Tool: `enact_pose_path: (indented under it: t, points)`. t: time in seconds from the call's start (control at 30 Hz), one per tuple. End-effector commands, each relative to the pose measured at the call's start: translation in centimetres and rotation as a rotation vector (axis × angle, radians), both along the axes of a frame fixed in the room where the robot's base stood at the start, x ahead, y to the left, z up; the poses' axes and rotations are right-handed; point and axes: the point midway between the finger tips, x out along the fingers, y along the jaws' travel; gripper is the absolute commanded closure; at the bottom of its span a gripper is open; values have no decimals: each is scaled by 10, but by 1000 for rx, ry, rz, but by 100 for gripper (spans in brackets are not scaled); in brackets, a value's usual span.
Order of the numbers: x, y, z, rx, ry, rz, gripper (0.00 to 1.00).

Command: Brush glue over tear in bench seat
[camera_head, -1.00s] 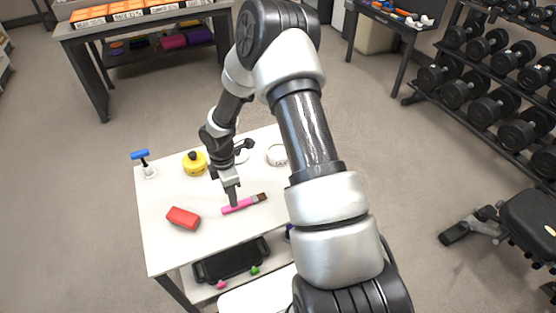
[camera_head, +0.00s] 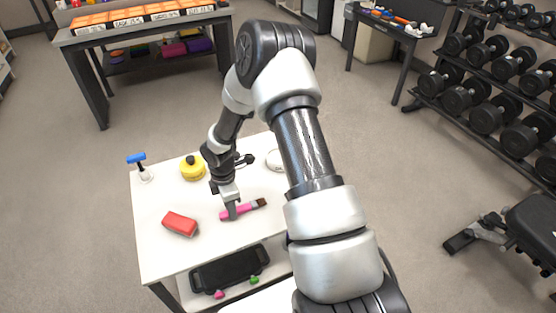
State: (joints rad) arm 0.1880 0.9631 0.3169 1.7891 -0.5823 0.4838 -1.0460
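A brush with a pink handle and dark bristles (camera_head: 240,209) lies on the white table (camera_head: 160,250), bristles toward the right. My gripper (camera_head: 232,214) points down at the brush handle, its fingertips at or around it; whether the fingers are closed on it is too small to tell. A yellow round pot with a black top (camera_head: 192,168) stands behind and left of my gripper. A dark bench (camera_head: 530,222) shows at the right edge; no tear can be made out on its visible part.
A red block (camera_head: 180,223) and a blue-headed tool on a white stand (camera_head: 138,160) are on the table. A white round item (camera_head: 275,160) is partly behind my arm. A dark tray (camera_head: 230,268) lies on the lower shelf. Dumbbell racks (camera_head: 490,90) stand at right.

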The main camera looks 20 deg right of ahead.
Motion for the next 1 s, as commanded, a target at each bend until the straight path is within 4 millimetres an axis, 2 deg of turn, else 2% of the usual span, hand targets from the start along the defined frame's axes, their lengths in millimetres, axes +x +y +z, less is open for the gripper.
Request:
enact_pose_path:
  t: [0.2,0.27,0.3,0.57,1.0]
  points:
    - [0,0,0,0,0,0,83]
    - [0,0,0,0,0,0,93]
    - [0,0,0,0,0,0,94]
    - [0,0,1,0,0,0,95]
    - [0,0,13,0,0,0,95]
